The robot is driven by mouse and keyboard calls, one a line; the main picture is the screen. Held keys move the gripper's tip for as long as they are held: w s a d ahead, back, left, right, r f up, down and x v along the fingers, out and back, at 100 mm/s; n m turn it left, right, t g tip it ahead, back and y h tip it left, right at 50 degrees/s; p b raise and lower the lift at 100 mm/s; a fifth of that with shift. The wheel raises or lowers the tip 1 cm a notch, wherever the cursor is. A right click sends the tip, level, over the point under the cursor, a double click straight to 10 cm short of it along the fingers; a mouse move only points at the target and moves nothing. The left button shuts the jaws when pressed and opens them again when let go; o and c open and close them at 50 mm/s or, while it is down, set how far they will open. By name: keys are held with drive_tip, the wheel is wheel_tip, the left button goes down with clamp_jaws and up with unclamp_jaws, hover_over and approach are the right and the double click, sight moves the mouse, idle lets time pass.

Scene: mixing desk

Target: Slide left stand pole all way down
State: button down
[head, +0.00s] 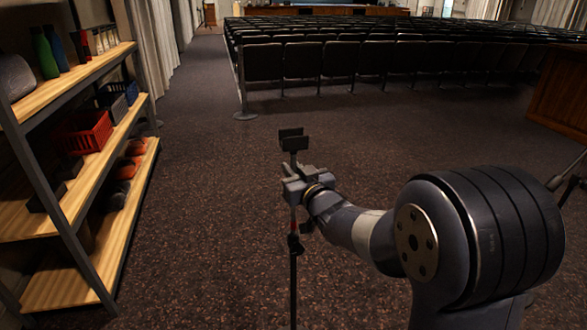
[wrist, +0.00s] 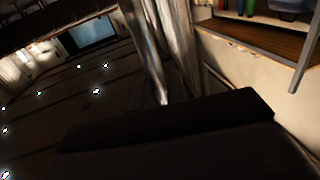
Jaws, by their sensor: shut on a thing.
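The left stand (head: 293,275) is a thin, dark upright pole in the middle of the head view, with a clamp or collar (head: 294,242) partway up. A dark U-shaped holder (head: 292,143) tops the pole. A small red mark shows on the pole just above the collar. My gripper (head: 293,188) is shut around the upper pole, between the holder and the collar. A short length of inner pole shows between gripper and collar. The stand's feet are out of view. A large dark block (wrist: 170,130) fills the lower wrist view; I cannot tell surely what it is.
A wooden shelf unit (head: 80,80) with bottles, a red basket (head: 83,134) and other items stands at the left. Rows of dark seats (head: 330,60) are beyond. Part of another dark stand (head: 568,182) shows at the right edge. The carpet between is clear.

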sight(295, 221)
wheel_tip(295, 221, down, 16)
drive_tip(key=b, duration=1.2)
drive_tip(key=shift+s+f+b, duration=0.1)
drive_tip(key=shift+b, duration=0.2)
drive_tip(key=c, duration=1.8)
unclamp_jaws()
drive_tip(key=o, duration=0.3)
drive_tip(key=shift+r, duration=0.2)
drive_tip(key=p+v, duration=0.1)
drive_tip(key=v, duration=0.9)
drive_tip(key=shift+s+d, duration=0.15)
drive_tip(key=shift+s, duration=0.15)
